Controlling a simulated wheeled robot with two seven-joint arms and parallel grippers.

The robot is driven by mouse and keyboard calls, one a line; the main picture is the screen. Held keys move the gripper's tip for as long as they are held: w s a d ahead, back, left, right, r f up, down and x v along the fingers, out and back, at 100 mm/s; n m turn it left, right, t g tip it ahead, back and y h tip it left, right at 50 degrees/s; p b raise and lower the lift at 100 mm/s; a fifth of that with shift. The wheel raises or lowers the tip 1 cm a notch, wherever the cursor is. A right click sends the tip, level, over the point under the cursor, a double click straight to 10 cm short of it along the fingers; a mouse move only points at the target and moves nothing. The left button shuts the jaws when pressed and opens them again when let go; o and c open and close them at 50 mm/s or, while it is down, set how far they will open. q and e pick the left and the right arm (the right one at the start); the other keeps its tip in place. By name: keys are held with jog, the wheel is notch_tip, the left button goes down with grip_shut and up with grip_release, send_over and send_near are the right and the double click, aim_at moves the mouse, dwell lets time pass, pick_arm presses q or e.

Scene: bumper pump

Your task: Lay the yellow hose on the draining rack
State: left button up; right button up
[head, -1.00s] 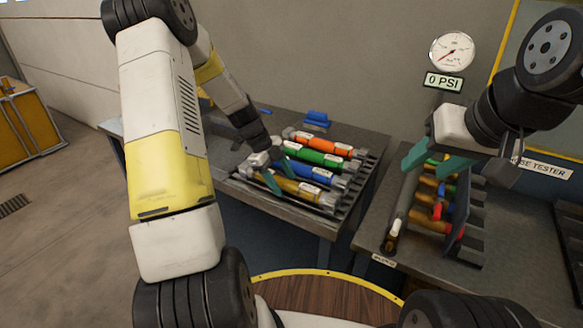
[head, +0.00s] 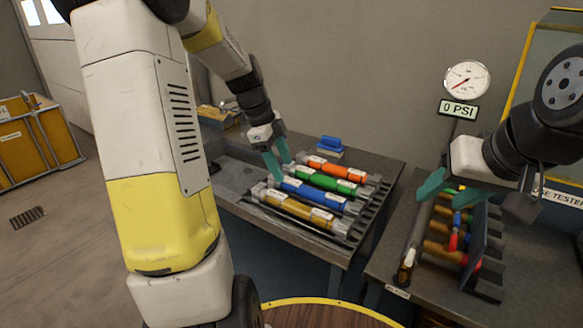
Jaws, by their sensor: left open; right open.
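The yellow hose (head: 297,206) lies on the draining rack (head: 374,203) on the left bench, nearest the front. It is the lowest of a row with a blue hose (head: 313,195), a green hose (head: 322,181) and an orange hose (head: 337,169). My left gripper (head: 281,167) is open and empty, above and behind the left ends of the hoses, apart from the yellow one. My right gripper (head: 470,190) is open over the right bench, near the hose tester; its fingers are partly hidden.
The hose tester (head: 484,247) with coloured handles stands on the right bench. A gauge (head: 466,81) above it has a 0 PSI sign (head: 458,109). A blue object (head: 328,144) sits behind the rack. A gap separates the benches.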

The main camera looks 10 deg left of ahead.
pick_arm(q)
jog(key=s+d+r+n+t, duration=0.1)
jog(key=s+r+n, duration=0.2)
jog(key=s+n, duration=0.3)
jog(key=s+d+r+n+t+y, duration=0.1)
jog(key=s+d+r+n+t, duration=0.1)
jog(key=s+r+n, duration=0.2)
jog(key=s+d+r+n+t, duration=0.2)
jog(key=s+r+n, duration=0.1)
jog(key=s+n, duration=0.5)
jog(key=shift+s+r, duration=0.2)
jog(key=shift+s, duration=0.95)
